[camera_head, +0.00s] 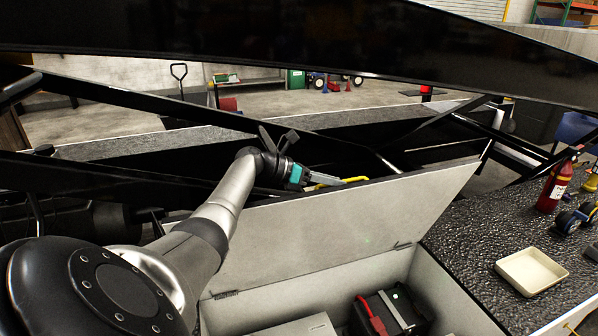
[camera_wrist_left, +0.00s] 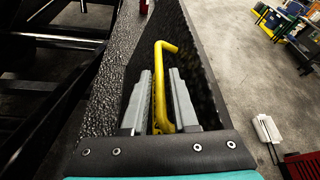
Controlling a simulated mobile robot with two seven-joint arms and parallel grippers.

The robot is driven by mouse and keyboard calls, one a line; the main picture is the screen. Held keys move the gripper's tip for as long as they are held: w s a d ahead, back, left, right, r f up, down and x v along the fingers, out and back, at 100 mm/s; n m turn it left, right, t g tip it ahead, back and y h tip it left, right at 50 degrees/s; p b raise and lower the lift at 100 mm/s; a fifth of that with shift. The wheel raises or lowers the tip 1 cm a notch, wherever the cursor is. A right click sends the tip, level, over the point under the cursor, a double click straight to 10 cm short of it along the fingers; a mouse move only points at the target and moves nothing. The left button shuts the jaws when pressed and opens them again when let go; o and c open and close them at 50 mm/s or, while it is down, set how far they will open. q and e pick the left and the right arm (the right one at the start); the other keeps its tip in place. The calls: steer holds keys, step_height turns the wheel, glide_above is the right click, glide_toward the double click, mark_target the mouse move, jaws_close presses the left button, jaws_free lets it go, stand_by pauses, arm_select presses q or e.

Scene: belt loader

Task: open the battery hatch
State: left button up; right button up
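The battery hatch (camera_head: 330,225) is a pale grey lid. It stands raised along the far side of an open box, with hinges along its lower edge. My left gripper (camera_head: 325,182) is at the lid's upper edge, at the yellow handle (camera_head: 345,180). In the left wrist view the bent yellow handle (camera_wrist_left: 160,85) runs between the two grey fingers (camera_wrist_left: 160,105), which look closed around it; the contact is hard to make out. A dark battery (camera_head: 388,315) with a red strap sits in the box. My right gripper is not in view.
A pale square tray (camera_head: 530,271), a red fire extinguisher (camera_head: 554,186) and a blue-wheeled item (camera_head: 576,219) are on the rough black deck (camera_head: 480,228) to the right. Black frame beams (camera_head: 300,45) cross above and behind the lid. A grey box (camera_head: 295,328) is in the compartment.

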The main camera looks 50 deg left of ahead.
arm_select(q)
steer(key=v, duration=1.3)
steer(key=shift+w+f, duration=0.1)
steer(key=shift+w, duration=0.05)
